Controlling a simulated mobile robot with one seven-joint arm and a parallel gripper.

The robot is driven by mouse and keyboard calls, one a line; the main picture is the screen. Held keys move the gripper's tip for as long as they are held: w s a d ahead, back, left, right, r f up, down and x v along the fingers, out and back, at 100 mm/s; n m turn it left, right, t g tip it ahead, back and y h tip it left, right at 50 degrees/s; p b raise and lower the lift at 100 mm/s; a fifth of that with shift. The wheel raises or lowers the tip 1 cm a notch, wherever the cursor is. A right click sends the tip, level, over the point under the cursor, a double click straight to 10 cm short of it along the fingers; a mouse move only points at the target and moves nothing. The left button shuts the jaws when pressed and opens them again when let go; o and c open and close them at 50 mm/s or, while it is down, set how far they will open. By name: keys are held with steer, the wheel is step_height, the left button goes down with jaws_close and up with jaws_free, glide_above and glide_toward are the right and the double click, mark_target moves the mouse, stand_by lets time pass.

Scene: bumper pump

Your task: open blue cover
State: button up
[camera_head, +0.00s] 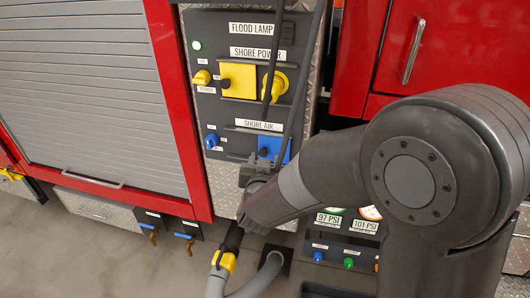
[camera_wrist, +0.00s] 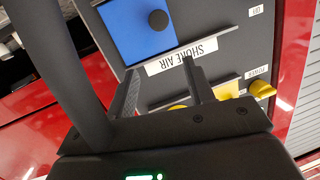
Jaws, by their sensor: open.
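The blue cover (camera_head: 265,142) is a square plate with a black knob, below the SHORE AIR label on the dark panel in the head view. Dark bars and my gripper hide part of it. In the wrist view, which shows the label upside down, the cover (camera_wrist: 132,38) fills the upper left with its knob (camera_wrist: 158,20). My gripper (camera_wrist: 160,68) is open, its two fingers apart and pointing toward the panel near the SHORE AIR label. In the head view my gripper (camera_head: 256,168) is just below and left of the cover. Nothing shows between the fingers; contact cannot be told.
A yellow cover (camera_head: 238,82) and yellow knob sit above under SHORE POWER. A small blue knob (camera_head: 212,141) is left of the blue cover. Thin ledges (camera_wrist: 208,47) project from the panel. A hose with a yellow connector (camera_head: 224,261) hangs below; gauges are lower right.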

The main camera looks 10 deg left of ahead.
steer(key=t+h, duration=0.2)
glide_toward(263, 154)
steer(key=s, duration=0.2)
steer(key=shift+m+h, duration=0.4)
steer(key=w, duration=1.1)
steer(key=shift+a+f, duration=0.1)
steer(key=shift+a, duration=0.2)
steer(key=shift+c, duration=0.5)
jaws_close()
